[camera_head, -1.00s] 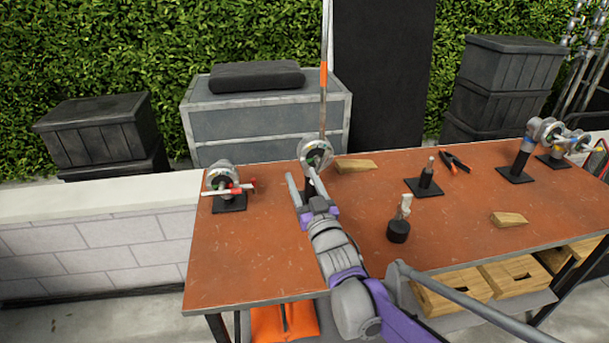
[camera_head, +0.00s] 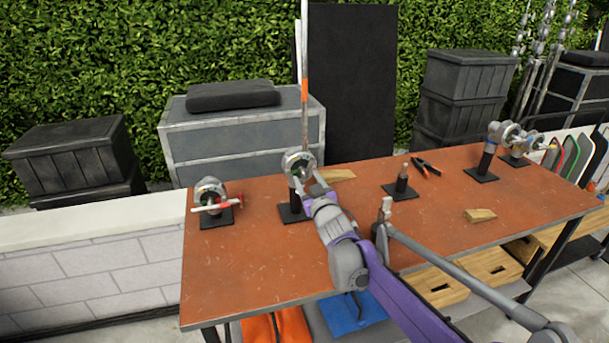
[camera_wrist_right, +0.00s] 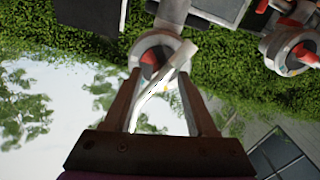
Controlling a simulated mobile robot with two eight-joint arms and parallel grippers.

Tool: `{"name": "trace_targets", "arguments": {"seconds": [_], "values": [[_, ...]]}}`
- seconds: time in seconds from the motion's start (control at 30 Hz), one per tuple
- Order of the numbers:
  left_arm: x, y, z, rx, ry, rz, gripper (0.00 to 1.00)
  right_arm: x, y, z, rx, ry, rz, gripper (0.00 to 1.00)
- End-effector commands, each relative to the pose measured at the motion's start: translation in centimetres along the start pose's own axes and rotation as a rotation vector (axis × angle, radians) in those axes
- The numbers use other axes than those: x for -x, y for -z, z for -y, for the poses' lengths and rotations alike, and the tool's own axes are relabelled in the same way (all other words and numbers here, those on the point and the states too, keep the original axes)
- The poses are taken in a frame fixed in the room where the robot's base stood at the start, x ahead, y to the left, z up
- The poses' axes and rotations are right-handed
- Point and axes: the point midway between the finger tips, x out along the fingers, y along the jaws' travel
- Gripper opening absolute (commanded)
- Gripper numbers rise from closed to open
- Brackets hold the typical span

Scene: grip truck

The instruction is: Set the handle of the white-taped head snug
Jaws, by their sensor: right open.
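The middle grip head (camera_head: 299,163) is a round silver clamp on a dark stand, with an orange-banded pole rising behind it. My right gripper (camera_head: 312,183) is just in front of this head, reaching from the lower right. In the right wrist view a silver head with a red centre (camera_wrist_right: 150,62) lies beyond the fingertips. A pale bar-like handle (camera_wrist_right: 165,80) runs slantwise between the open fingers (camera_wrist_right: 160,85); contact cannot be told. I cannot make out white tape for certain. A second head (camera_head: 210,192) with a red-ended handle stands at the left.
Another head (camera_wrist_right: 295,50) is near the fingers' right in the wrist view. The table's front left is clear.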

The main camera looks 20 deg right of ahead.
Motion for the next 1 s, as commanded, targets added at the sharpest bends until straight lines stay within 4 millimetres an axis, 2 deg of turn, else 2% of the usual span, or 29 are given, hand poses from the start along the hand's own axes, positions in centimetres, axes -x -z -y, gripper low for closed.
{"name": "trace_targets", "arguments": {"seconds": [0.1, 0.2, 0.53, 0.57, 0.87, 1.0], "values": [[0.1, 0.1, 0.0, 0.000, 0.000, -0.001, 0.54, -1.6, 0.1, 0.0, -0.002, 0.000, 0.000, 0.57], [0.2, 0.1, 0.0, 0.000, 0.000, -0.001, 0.54, -2.3, 0.0, 0.0, -0.001, 0.000, 0.000, 0.57], [0.2, 0.1, 0.0, 0.000, 0.000, -0.001, 0.54, -2.7, 0.0, 0.0, -0.001, 0.000, 0.000, 0.57], [0.2, 0.1, 0.0, 0.000, 0.000, -0.001, 0.54, -2.7, 0.0, 0.0, -0.001, 0.000, 0.000, 0.53], [0.2, 0.1, 0.0, 0.000, 0.000, -0.001, 0.54, -2.7, 0.0, 0.0, -0.001, 0.000, 0.000, 0.00], [0.2, 0.1, 0.0, 0.000, 0.000, -0.001, 0.54, -2.7, 0.0, 0.0, -0.001, 0.000, 0.000, 0.00]]}}
